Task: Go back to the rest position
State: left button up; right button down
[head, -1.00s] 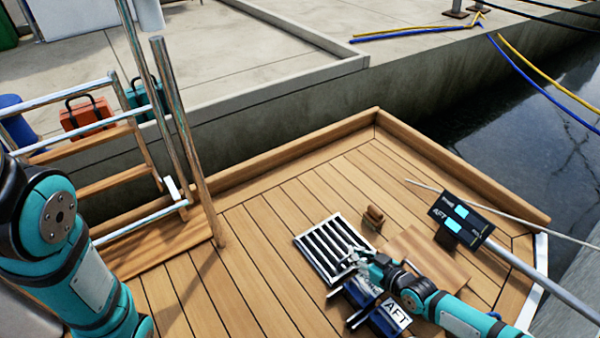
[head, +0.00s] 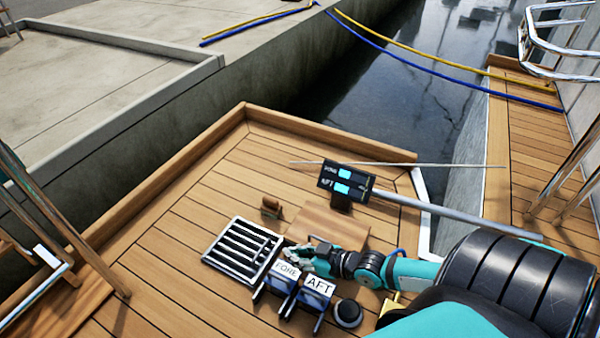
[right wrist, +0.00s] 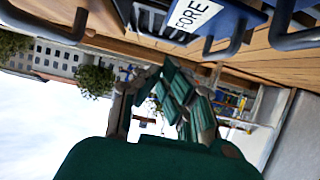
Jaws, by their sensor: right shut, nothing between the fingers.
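My right gripper (head: 291,255) is shut and empty in the head view. It is just above the far edge of the blue box labelled FORE (head: 286,271), near the right edge of the metal grate; I cannot tell whether it touches either. In the right wrist view its fingers (right wrist: 172,75) are together with nothing between them, and the FORE box (right wrist: 225,20) shows at the top. A second blue box labelled AFT (head: 318,287) stands beside the FORE box. My left gripper is not in view.
The metal grate (head: 242,249) lies in the wooden deck. Metal rails stand at both sides. Open deck lies left of the grate.

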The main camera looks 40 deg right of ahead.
jog(key=shift+v, duration=0.95)
jog(key=shift+r, duration=0.1)
